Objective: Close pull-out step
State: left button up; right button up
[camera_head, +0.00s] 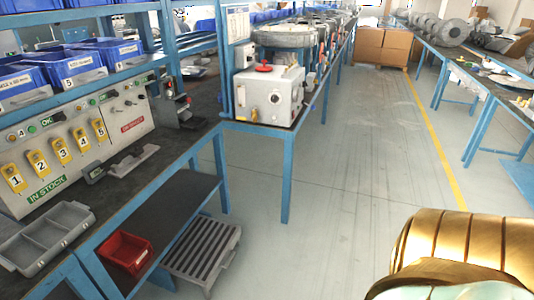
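The pull-out step (203,250) is a grey, low platform with a dark ribbed top and short legs. It stands on the floor at the lower middle-left, beside the lower shelf of the left blue bench. It sticks out from the bench into the aisle. Its left part is hidden by the shelf and bench frame. Neither gripper shows in the head view. A gold and pale rounded part, probably of my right arm, fills the lower right corner, and nothing is seen in its grip.
A red bin (125,250) sits on the lower shelf (160,220) close to the step. A grey tray (48,236) lies on the bench above. A blue bench leg (287,180) stands beyond the step. The aisle floor (330,215) to the right is clear.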

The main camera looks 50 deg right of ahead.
aim_at(199, 255)
jog(key=z, duration=1.15)
jog(key=i+j+u, duration=0.25)
jog(key=i, duration=0.5)
jog(key=i+j+u, duration=0.2)
jog(key=i, duration=0.55)
